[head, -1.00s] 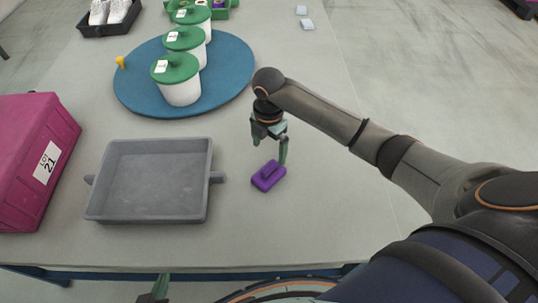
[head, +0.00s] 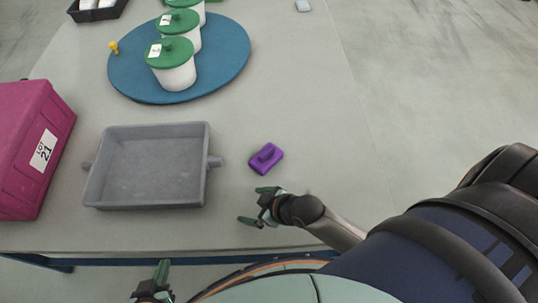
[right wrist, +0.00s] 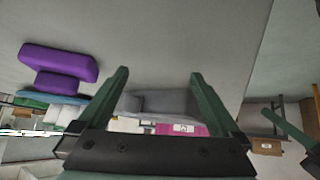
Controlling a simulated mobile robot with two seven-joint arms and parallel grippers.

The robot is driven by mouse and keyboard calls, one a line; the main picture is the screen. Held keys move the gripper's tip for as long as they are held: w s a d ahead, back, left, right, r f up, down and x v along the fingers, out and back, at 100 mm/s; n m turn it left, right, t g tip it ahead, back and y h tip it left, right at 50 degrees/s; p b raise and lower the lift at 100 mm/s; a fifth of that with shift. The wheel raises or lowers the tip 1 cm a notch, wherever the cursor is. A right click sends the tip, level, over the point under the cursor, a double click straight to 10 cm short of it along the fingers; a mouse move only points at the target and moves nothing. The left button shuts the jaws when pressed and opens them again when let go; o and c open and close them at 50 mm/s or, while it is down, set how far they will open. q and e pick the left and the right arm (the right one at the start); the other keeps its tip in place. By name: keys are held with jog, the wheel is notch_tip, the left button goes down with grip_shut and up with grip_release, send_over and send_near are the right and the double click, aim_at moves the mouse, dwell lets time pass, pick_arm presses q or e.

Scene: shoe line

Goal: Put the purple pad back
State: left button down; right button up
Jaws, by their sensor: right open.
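The purple pad (head: 266,158) lies on the table, its raised grip upward, just right of the grey tray. It also shows at the upper left of the right wrist view (right wrist: 58,62). My right gripper (head: 254,205) is open and empty, on the near side of the pad and apart from it. In the right wrist view its two fingers (right wrist: 160,75) are spread with nothing between them. My left gripper (head: 160,280) shows only partly at the bottom edge of the head view; whether it is open is unclear.
The grey tray (head: 150,199) is empty, with side handles. A magenta box (head: 28,150) marked LOT 21 stands at the left. A blue round mat (head: 225,75) holds white tubs with green lids (head: 172,72) and a yellow item (head: 114,47).

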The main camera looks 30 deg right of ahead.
jog(key=s+m, duration=0.1)
jog(key=s+d+m+t, duration=0.1)
jog(key=s, duration=0.1)
jog(key=s+d+r+m, duration=0.1)
jog(key=m, duration=0.1)
jog(key=shift+s+d+t+h, duration=0.1)
jog(key=shift+s+t+h, duration=0.2)
jog(key=shift+t, duration=0.1)
jog(key=shift+r+p, duration=0.3)
jog(key=shift+p, duration=0.1)
notch_tip(320, 180, up, 8)
jog(key=d+p, duration=0.2)
jog(key=p, duration=0.7)
jog(key=shift+s+f+h, duration=0.25)
jog(key=shift+s+h, duration=0.15)
